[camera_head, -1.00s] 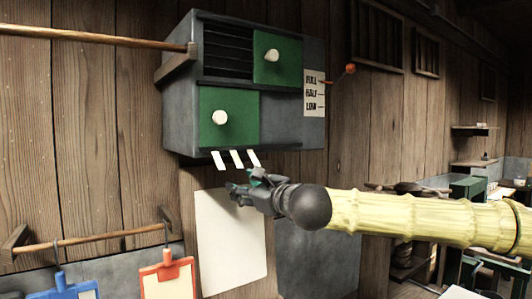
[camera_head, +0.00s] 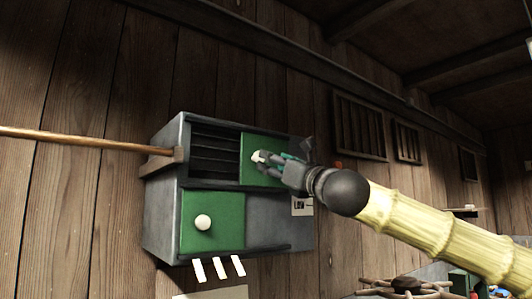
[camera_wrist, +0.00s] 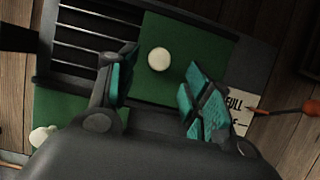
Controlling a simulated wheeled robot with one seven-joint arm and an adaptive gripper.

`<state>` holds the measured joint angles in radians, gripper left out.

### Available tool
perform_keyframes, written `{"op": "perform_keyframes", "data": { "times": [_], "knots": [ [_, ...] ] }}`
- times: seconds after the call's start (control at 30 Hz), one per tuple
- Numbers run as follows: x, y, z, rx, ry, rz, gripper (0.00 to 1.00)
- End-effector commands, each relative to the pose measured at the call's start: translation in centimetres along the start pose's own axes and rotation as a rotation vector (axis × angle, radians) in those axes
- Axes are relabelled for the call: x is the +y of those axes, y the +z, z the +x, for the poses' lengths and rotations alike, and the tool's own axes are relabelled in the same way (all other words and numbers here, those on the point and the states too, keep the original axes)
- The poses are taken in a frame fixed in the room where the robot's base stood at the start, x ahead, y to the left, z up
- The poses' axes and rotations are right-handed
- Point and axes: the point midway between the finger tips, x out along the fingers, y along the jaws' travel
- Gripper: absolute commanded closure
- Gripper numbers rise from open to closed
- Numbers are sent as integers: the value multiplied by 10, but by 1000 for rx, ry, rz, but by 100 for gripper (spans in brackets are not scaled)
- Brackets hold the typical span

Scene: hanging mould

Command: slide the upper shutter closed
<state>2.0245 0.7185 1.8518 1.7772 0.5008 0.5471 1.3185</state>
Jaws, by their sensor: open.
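The grey box (camera_head: 160,222) hangs on the plank wall and has two green sliding shutters. The upper shutter (camera_head: 250,172) stands to the right, and the dark slatted opening (camera_head: 214,152) to its left is uncovered. Its white round knob (camera_head: 258,156) is partly hidden by my gripper (camera_head: 268,162) in the head view. In the wrist view the knob (camera_wrist: 159,60) shows between and beyond the open fingers of my gripper (camera_wrist: 160,85), with no finger seen touching it. The lower shutter (camera_head: 212,235) with its white knob (camera_head: 203,222) stands to the left.
White tabs (camera_head: 218,268) stick out under the box. A wooden rod (camera_head: 85,138) runs left from the box.

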Motion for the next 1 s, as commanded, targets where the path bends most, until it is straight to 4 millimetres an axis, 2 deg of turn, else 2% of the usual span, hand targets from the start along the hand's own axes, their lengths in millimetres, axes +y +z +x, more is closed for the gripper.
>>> {"op": "perform_keyframes", "data": {
  "times": [0.1, 0.33, 0.5, 0.8, 1.0],
  "knots": [
    [0, 4, 21, 1, 0, 1, 50],
    [-1, 2, 47, 1, -1, -1, 50],
    [-1, 1, 54, 0, -2, -2, 50],
    [-2, 0, 55, 0, -3, -2, 50],
    [-2, 0, 54, 0, -3, -2, 86]
  ]
}}
